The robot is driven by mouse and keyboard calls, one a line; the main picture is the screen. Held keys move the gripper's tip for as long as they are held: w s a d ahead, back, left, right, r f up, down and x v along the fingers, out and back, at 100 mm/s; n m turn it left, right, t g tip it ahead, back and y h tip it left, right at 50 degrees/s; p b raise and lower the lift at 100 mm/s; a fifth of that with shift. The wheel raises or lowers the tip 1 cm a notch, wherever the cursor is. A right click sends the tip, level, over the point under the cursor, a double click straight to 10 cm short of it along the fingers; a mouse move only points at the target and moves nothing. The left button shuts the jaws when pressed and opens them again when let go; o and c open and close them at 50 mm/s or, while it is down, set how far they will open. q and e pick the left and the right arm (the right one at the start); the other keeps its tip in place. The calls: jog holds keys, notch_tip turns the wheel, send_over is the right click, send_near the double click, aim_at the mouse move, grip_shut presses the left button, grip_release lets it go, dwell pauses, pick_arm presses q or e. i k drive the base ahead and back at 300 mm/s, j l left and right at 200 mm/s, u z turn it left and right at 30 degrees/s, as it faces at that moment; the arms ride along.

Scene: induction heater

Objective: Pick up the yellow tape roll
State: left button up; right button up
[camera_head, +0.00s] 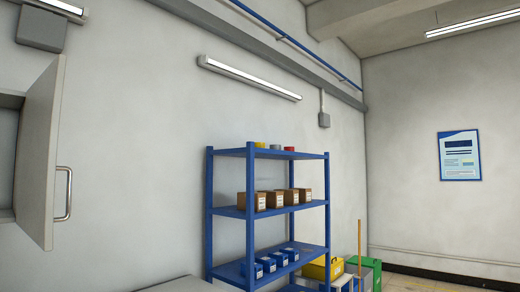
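The yellow tape roll (260,145) sits on the top shelf of the blue shelving unit (250,215), near the shelf's left front. A grey roll (275,147) and a red roll (289,149) sit to its right on the same shelf. Only the upper part of the yellow roll shows at this distance. Neither of my grippers is in view.
Brown boxes (260,201) stand on the middle shelf and blue bins (269,264) on the lower one. Yellow (318,269) and green (372,266) containers stand at the right. An open cabinet door (38,150) juts out at left. A pale surface (185,285) is below.

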aim_at(261, 145)
jog(key=i+l+u, duration=0.1)
jog(key=u, duration=0.3)
jog(key=i+l+u, duration=0.3)
jog(key=l, duration=0.35)
jog(key=i+l+u, duration=0.1)
jog(key=l, duration=0.25)
jog(key=i+l+u, duration=0.15)
jog(key=l, duration=0.25)
jog(key=i+l+u, duration=0.15)
jog(key=l, duration=0.25)
jog(key=i, duration=0.05)
